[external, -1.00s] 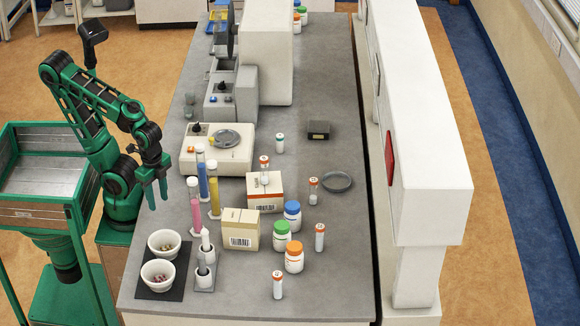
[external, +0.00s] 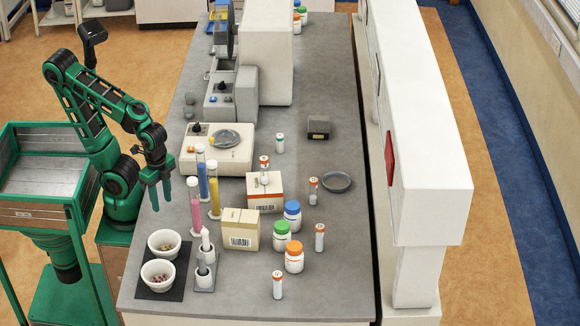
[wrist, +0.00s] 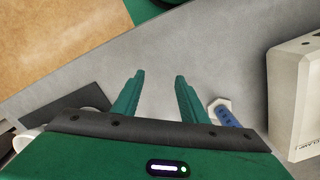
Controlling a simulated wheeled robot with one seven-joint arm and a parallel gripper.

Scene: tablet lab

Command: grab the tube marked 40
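Several small capped tubes with white labels stand around the bench, their marks too small to read, so I cannot tell which is 40. One orange-capped tube (external: 278,285) is at the front, another (external: 319,237) at the right, another (external: 313,191) beside the grey dish. One orange-capped tube (external: 264,170) is at the orange-and-white box. A green-capped tube (external: 280,143) is right of the scale. My gripper (external: 160,194) hangs over the bench's left edge, left of the tall cylinders, apart from all tubes. In the wrist view my gripper (wrist: 159,80) is open and empty.
Pink (external: 195,210), blue (external: 202,175) and yellow (external: 214,190) cylinders stand close to the gripper. Two white bowls (external: 160,273) sit on a dark mat. Cartons, including a cream box (external: 240,232), and bottles (external: 294,258) fill the middle. The front right is mostly clear.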

